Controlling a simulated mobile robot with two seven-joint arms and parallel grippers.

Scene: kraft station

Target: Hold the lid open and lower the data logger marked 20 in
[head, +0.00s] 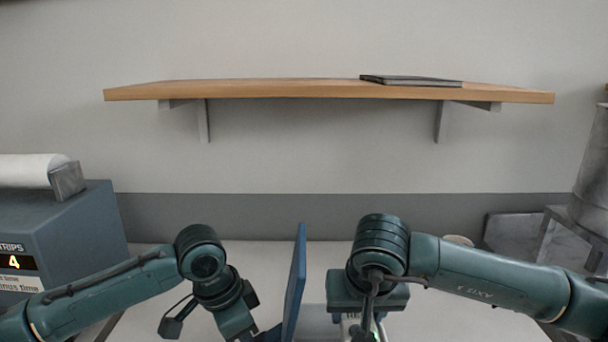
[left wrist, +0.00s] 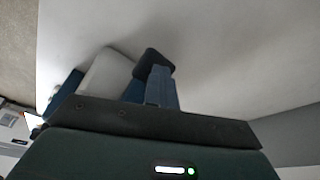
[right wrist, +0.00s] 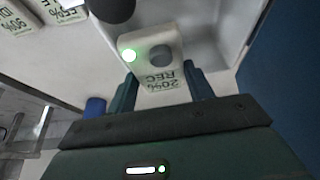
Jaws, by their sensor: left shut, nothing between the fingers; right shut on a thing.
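The blue lid (head: 296,285) stands upright, near edge-on in the head view, and fills the right side of the right wrist view (right wrist: 285,70). My right gripper (right wrist: 158,82) is shut on the pale data logger (right wrist: 160,72), marked 20% REC, with a lit green lamp. The logger is at the pale open box (right wrist: 228,28) beside the lid; its depth there is unclear. My left gripper (left wrist: 152,85) is shut and empty, low on the lid's left side in the head view. Whether it touches the lid is hidden.
Other pale loggers (right wrist: 62,10) lie at the upper left of the right wrist view. A blue-grey machine (head: 70,235) with a paper roll stands at the left. A wooden shelf (head: 280,90) with a dark flat item (head: 410,80) spans the wall.

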